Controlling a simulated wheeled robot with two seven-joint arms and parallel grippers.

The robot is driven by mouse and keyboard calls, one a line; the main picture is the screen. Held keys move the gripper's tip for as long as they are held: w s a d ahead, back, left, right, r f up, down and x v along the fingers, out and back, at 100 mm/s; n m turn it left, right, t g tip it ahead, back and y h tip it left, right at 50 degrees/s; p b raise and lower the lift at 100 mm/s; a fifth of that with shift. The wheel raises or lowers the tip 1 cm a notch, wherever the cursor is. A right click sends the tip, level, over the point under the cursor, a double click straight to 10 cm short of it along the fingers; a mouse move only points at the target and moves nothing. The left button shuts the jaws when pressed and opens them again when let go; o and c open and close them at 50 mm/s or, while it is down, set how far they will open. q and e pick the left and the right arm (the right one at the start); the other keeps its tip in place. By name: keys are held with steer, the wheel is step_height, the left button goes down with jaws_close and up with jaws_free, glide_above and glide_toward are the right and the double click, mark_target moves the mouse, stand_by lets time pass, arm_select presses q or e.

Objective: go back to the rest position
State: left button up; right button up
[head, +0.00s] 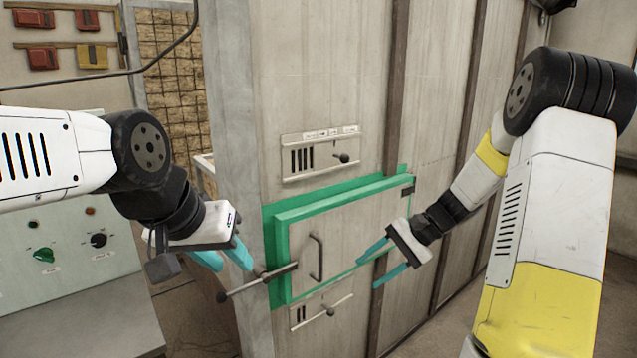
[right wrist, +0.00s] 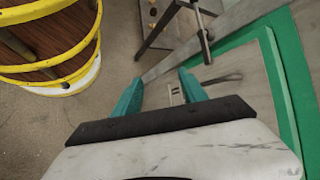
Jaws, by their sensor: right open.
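My left gripper (head: 236,268) is in the head view, left of the green-framed door. Its two teal fingers are apart and nothing shows between them. The bar latch (head: 255,282) runs from the door's left edge, just below and right of these fingers. My right gripper (head: 367,275) is open and empty, in front of the door's lower right part. Its spread fingers also show in the right wrist view (right wrist: 160,77), with nothing between them. The door (head: 345,235) looks closed and has an upright handle (head: 317,257).
Small vent panels with levers sit above (head: 320,153) and below (head: 320,311) the door. A control cabinet (head: 70,255) with knobs stands at the left, under my left arm. A dark cable (head: 110,73) hangs across the upper left. Bare floor shows at the lower right.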

steer(key=s+d+r+n+t+h, duration=0.1)
steer(key=s+r+n+t+h, duration=0.5)
steer(key=s+r, duration=1)
steer(key=s+n+h, duration=0.1)
steer(key=s+n, duration=0.1)
steer(key=s, duration=0.1)
